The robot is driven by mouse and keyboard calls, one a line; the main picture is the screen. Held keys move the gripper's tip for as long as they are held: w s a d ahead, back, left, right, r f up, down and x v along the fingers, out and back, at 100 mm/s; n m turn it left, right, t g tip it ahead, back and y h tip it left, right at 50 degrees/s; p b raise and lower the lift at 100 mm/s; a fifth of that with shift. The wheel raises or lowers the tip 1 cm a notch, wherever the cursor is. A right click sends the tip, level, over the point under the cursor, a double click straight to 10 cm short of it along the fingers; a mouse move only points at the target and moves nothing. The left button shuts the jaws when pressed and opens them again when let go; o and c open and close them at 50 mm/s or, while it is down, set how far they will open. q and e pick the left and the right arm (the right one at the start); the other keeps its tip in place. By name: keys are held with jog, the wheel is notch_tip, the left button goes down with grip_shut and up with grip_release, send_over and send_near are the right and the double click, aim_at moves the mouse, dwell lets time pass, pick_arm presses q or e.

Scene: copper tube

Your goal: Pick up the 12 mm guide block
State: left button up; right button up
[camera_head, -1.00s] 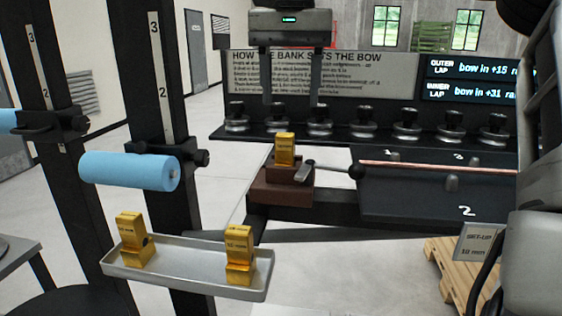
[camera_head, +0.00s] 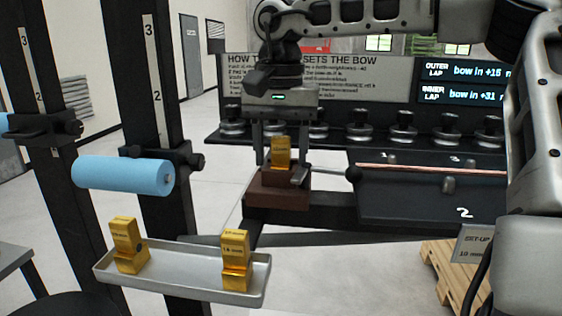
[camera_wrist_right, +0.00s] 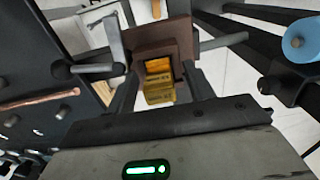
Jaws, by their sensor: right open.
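A gold guide block (camera_head: 281,153) stands upright in a brown holder (camera_head: 278,191) at the middle. It also shows in the right wrist view (camera_wrist_right: 159,90). My right gripper (camera_head: 284,145) is open and points down over this block, with one finger on each side and no clear contact. Two more gold blocks stand on a pale tray (camera_head: 184,279) at the lower left: a left one (camera_head: 128,245) and a right one (camera_head: 236,260). The block markings are too small to read surely, so I cannot tell which is 12 mm. My left gripper is out of view.
A lever with a black knob (camera_head: 353,174) sticks out right of the holder. A copper tube (camera_head: 430,169) lies on the dark bench beyond it. A blue roller (camera_head: 122,175) on a black post stands left, above the tray. Several black knobs line the back.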

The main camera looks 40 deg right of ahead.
grip_shut()
jog(key=shift+r, duration=0.1)
